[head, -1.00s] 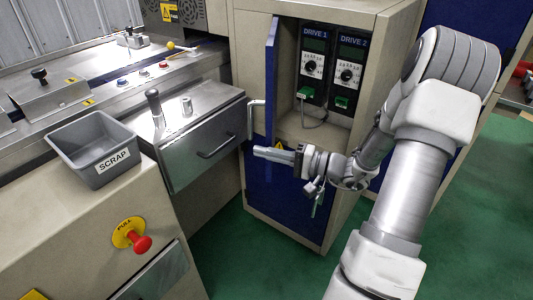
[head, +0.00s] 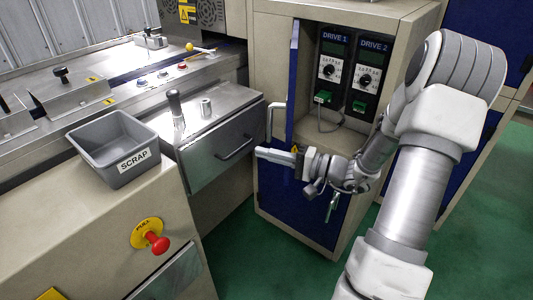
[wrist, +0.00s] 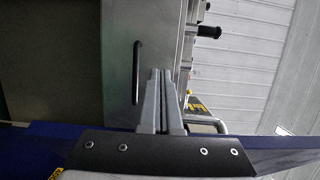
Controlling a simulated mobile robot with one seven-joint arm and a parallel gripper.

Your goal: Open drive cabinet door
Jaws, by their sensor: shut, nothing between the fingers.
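The drive cabinet (head: 400,20) stands open at centre right, with the DRIVE 1 and DRIVE 2 units visible inside. Its blue door (head: 294,75) sticks out towards me on the left of the opening, seen almost edge-on. The door's pale bar handle (head: 274,122) is on its left side; a pale bar, apparently this handle, also shows in the wrist view (wrist: 212,122). My gripper (head: 260,153) is shut and empty, just below the handle near the door's lower end. Its fingers also show in the wrist view (wrist: 160,95). Whether they touch the door is unclear.
A steel drawer front (head: 215,155) with a black handle lies close left of my gripper. The grey scrap bin (head: 115,148) and a red pull knob (head: 156,243) are further left. A blue panel (head: 290,200) covers the cabinet below. Green floor (head: 235,245) is clear in front.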

